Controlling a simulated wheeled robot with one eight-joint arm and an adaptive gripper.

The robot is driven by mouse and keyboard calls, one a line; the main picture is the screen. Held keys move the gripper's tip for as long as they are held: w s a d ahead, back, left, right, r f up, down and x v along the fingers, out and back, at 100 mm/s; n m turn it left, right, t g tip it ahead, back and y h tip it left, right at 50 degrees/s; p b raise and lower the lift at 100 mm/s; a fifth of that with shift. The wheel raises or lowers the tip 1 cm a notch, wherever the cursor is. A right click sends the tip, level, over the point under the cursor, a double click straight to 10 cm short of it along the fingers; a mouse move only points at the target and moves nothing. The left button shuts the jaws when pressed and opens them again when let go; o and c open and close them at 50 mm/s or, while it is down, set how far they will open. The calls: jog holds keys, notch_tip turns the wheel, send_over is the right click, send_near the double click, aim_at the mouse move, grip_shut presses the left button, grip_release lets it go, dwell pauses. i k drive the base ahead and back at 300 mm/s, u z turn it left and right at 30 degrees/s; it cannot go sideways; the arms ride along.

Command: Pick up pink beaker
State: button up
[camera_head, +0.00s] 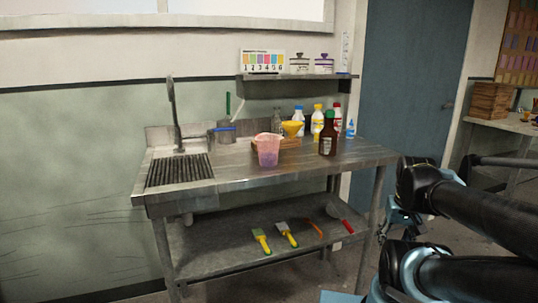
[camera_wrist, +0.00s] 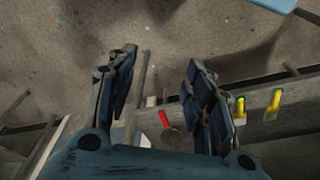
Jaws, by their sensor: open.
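The pink beaker (camera_head: 268,151) stands upright on the metal sink table (camera_head: 225,168), near the front edge and right of the drain grate. It does not show in the wrist view. My gripper (camera_head: 405,222) is to the right of the table, lower than its top and well apart from the beaker. In the wrist view my gripper (camera_wrist: 160,80) has its two fingers spread wide with nothing between them. It points down over the floor beside the lower shelf.
Behind the beaker stand a yellow funnel (camera_head: 292,129), a brown bottle (camera_head: 328,133) and several other bottles. A wall shelf (camera_head: 298,77) hangs above them. The lower shelf (camera_head: 215,246) holds brushes and a red-handled tool (camera_head: 347,226). The tabletop's front middle is clear.

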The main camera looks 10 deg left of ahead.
aim_at(268, 143)
jog(key=z, duration=1.55)
jog(key=k, duration=2.1)
jog(key=u, duration=1.5)
jog(key=i, duration=0.55)
